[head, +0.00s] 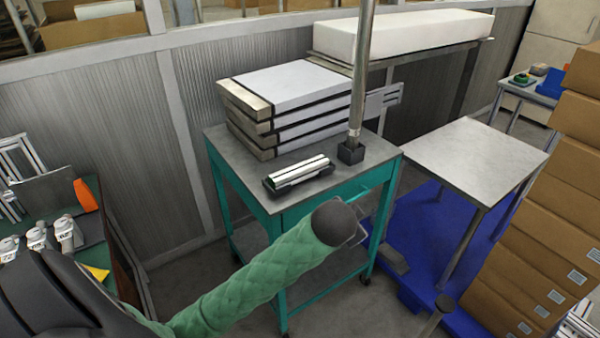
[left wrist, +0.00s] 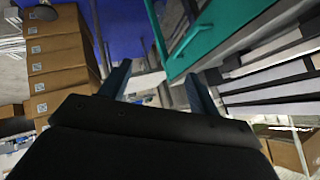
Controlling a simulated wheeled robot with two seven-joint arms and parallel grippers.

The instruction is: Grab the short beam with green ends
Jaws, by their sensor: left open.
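A short silver beam (head: 298,171) lies in a low black holder (head: 272,186) on the grey top of a teal cart (head: 225,145). Green ends cannot be made out on it at this size. My left arm in its green sleeve reaches in front of the cart. My left gripper is mostly hidden behind its wrist in the head view, below and to the right of the beam. In the left wrist view my left gripper (left wrist: 157,86) has its two fingers apart with nothing between them. My right gripper is not in view.
Several stacked white panels (head: 290,85) stand behind the beam. A metal post (head: 361,80) rises from a black base (head: 351,152) right of it. A grey side table (head: 475,155) and stacked cardboard boxes (head: 545,200) are at the right. The cart top's front left is clear.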

